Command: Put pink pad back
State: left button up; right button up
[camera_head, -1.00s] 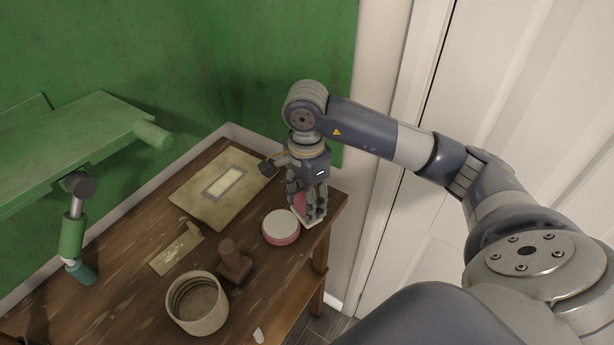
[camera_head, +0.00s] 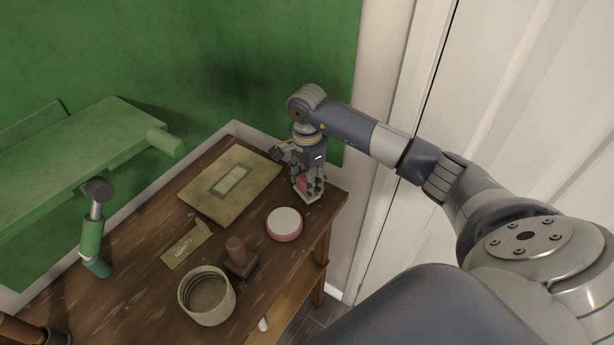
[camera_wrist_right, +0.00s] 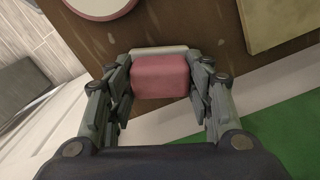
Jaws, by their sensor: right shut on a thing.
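The pink pad (camera_wrist_right: 160,76), a pink block on a pale white base, sits between the fingers of my right gripper (camera_wrist_right: 158,88) in the right wrist view. The fingers are shut on its sides. In the head view, my right gripper (camera_head: 309,190) points down at the table's far right corner, and the pad (camera_head: 301,182) shows partly between the fingers. The pad's white base is at or just above the table top; I cannot tell if it touches. A round pink tin with a white lid (camera_head: 284,224) stands in front of the gripper, apart from it. My left gripper is not in view.
The wooden table (camera_head: 135,262) holds a flat beige folder (camera_head: 205,200), a small beige card (camera_head: 185,247), a brown wooden stamp (camera_head: 238,256) and an open round pot (camera_head: 207,295). A green shelf (camera_head: 95,150) juts out at left. A wall stands behind; a white door is at right.

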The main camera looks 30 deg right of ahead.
jog(key=shift+f, duration=0.2)
jog(key=o, duration=0.9)
jog(key=shift+o, duration=0.2)
jog(key=shift+r, duration=0.1)
jog(key=shift+r, duration=0.25)
jog(key=shift+w+r+b, duration=0.1)
jog(key=shift+r+b, duration=0.2)
notch_tip(320, 180, up, 11)
jog(key=b, duration=0.3)
jog(key=shift+r, duration=0.1)
